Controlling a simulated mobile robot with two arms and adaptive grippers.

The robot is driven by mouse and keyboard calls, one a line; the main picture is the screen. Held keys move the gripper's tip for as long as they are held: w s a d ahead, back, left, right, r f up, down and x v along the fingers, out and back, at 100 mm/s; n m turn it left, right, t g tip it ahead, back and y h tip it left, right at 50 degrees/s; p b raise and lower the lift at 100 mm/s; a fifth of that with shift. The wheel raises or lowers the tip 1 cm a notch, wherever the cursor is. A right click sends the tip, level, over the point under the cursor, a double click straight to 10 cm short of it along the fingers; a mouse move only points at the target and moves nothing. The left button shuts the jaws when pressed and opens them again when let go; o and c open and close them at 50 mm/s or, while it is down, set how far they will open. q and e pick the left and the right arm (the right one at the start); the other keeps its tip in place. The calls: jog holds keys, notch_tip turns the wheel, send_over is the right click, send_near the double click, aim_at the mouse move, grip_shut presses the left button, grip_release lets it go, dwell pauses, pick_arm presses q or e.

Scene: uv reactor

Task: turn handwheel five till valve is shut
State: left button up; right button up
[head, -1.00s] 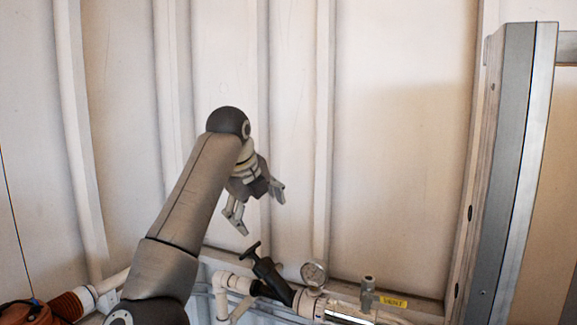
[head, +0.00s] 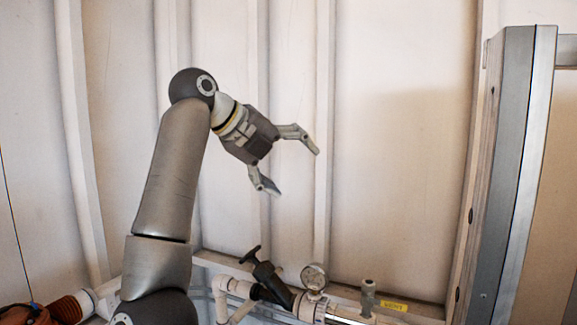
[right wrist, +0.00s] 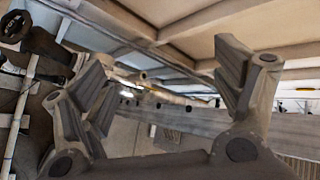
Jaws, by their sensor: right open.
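A small black handwheel (head: 250,254) sits on the slanted black body of a valve (head: 272,280) low in the head view. I cannot read a number on it. A black wheel (right wrist: 14,25) and its dark valve body (right wrist: 47,43) also show at the upper left of the right wrist view. My right gripper (head: 295,170) is open and empty, above and to the right of the handwheel and apart from it. Its spread fingers (right wrist: 160,80) show in the right wrist view with nothing between them. My left gripper is out of view.
A pressure gauge (head: 314,276) stands right beside the valve. Further right are a grey fitting (head: 368,297) and a yellow label (head: 393,306). White pipe (head: 221,296) runs left of the valve. A tall grey panel (head: 510,170) stands at right. The wall behind my gripper is bare.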

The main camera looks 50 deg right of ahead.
jog(key=n+t+y+p, duration=0.2)
jog(key=n+y+p, duration=0.1)
jog(key=n+y, duration=0.35)
send_near(253, 250)
jog(key=shift+m+y, duration=0.25)
jog(key=p+x, duration=0.1)
jog(key=x, duration=0.6)
jog(key=p+x, duration=0.1)
jog(key=x, duration=0.3)
jog(key=shift+w+d+r+p, duration=0.1)
jog(key=shift+w+d+p, duration=0.1)
jog(key=shift+d+p, duration=0.15)
jog(key=c, duration=1)
